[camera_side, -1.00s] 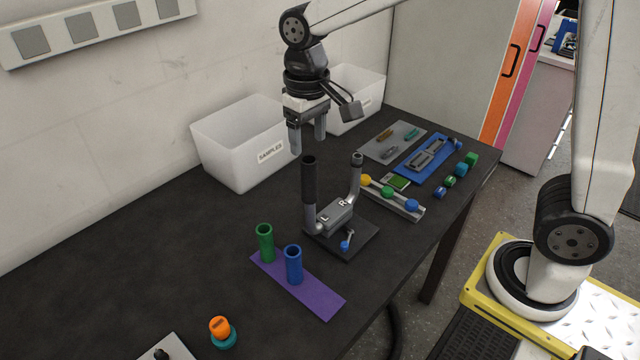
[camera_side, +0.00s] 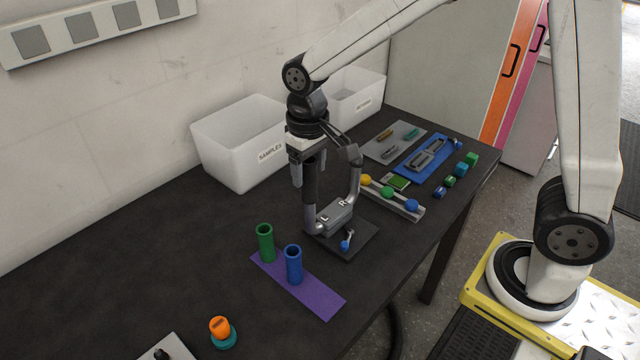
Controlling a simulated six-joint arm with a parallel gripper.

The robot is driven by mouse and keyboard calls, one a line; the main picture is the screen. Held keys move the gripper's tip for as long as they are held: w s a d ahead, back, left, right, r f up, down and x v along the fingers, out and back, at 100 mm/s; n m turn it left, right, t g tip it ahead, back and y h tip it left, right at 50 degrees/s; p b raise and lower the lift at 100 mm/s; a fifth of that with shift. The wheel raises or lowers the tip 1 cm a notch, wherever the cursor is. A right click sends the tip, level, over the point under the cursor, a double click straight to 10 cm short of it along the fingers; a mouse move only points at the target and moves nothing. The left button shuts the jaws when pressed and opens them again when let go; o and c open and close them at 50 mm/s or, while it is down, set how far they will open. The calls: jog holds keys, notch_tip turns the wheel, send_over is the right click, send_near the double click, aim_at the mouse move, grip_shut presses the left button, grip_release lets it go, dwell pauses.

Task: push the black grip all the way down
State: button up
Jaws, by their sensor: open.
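The black grip (camera_side: 311,182) is a dark sleeve standing upright on the left post, marked L, of a grey U-shaped handlebar stand (camera_side: 335,216). A stretch of bare grey post shows below the sleeve. The right post (camera_side: 355,178), marked R, has no black sleeve. My gripper (camera_side: 306,176) points down over the top of the black grip, its jaws open. One finger shows to the left of the grip; the other is largely hidden. The grip's top end is hidden by the gripper, and I cannot tell whether they touch.
A purple strip (camera_side: 321,303) holds a green tube (camera_side: 265,243) and a blue tube (camera_side: 293,264) in front. White bins (camera_side: 238,150) stand behind. A rail with coloured knobs (camera_side: 402,207) lies to the right.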

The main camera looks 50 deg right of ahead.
aim_at(310, 196)
grip_shut()
jog(key=shift+s+f, duration=0.15)
jog(key=shift+f, duration=3.6)
dwell(0.3)
jog(key=shift+o, duration=1.3)
grip_release()
jog(key=shift+r, duration=0.1)
jog(key=shift+r, duration=0.1)
